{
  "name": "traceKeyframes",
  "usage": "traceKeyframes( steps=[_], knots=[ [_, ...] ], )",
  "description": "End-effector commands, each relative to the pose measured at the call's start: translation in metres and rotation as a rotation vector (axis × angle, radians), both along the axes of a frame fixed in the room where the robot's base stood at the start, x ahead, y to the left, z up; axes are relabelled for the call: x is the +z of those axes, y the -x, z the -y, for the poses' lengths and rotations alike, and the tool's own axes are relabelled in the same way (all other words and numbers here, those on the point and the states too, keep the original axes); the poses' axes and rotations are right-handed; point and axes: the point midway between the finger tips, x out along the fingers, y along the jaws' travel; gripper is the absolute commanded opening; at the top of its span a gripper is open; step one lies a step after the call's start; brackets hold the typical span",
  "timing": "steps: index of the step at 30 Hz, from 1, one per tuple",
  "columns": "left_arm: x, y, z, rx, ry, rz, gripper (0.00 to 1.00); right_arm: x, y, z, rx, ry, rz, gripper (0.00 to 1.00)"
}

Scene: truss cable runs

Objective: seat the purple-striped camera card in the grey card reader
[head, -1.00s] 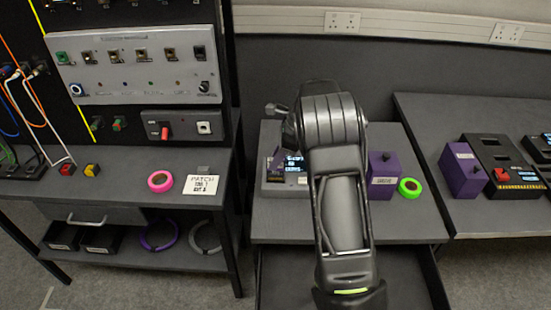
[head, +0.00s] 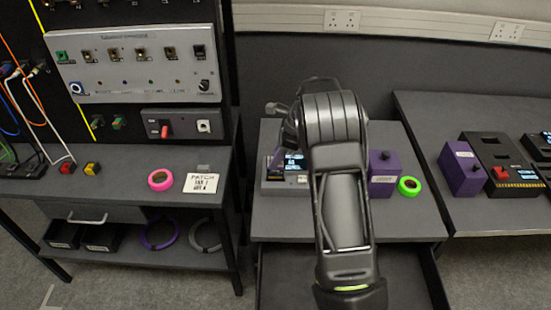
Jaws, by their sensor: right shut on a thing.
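The grey card reader (head: 272,188) sits on the middle table, with a small lit blue display on its top. My right arm stands in front and covers its right part. My right gripper (head: 281,153) is over the left part of the reader, shut on a small dark purplish piece, the camera card (head: 276,160). Its stripe cannot be made out. The card is at or just above the reader's top; I cannot tell whether it is in the slot. My left gripper is out of view.
A purple box (head: 384,172) and a green tape roll (head: 409,186) stand right of my arm. An open drawer (head: 410,275) juts out below the table. A patch panel rack with a pink tape roll (head: 160,180) is at left.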

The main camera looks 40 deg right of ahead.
Motion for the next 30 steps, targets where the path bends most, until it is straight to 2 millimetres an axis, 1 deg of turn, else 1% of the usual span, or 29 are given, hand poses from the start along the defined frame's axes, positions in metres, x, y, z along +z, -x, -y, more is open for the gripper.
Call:
traceKeyframes(
  steps=[23, 30],
  knots=[
    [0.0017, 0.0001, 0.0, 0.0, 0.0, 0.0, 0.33, -0.0023, -0.0001, 0.0001, 0.0, 0.0, 0.0, 0.0],
    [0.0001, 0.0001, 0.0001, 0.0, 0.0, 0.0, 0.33, -0.0068, -0.0001, 0.0, 0.0, 0.0, 0.0, 0.0]
  ],
)
